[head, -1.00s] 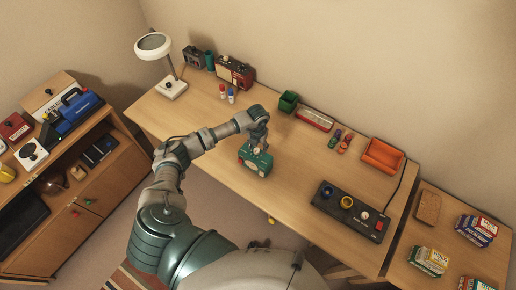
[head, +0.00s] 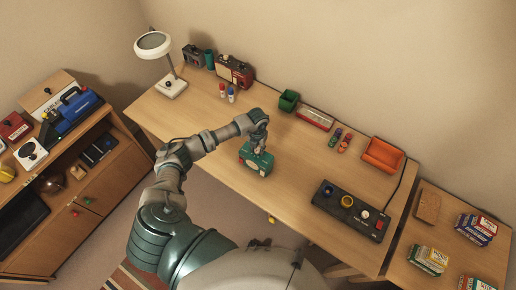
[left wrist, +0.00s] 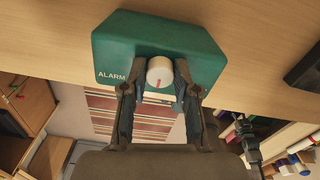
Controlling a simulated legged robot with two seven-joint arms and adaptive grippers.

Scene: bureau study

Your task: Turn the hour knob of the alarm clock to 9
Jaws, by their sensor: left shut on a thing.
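The green alarm clock (head: 256,163) stands near the front edge of the desk in the head view. In the left wrist view the clock's green top (left wrist: 150,45) bears the word ALARM. A white knob (left wrist: 160,71) with a red mark sits on it. My left gripper (head: 260,146) is above the clock, and its arm comes in from the left. In the left wrist view my left gripper (left wrist: 160,85) is shut on the white knob, one finger at each side. The clock's dial and the knob's number markings are not readable.
A black box with knobs (head: 350,211) stands to the right on the desk (head: 290,190). Desk space around the clock is free.

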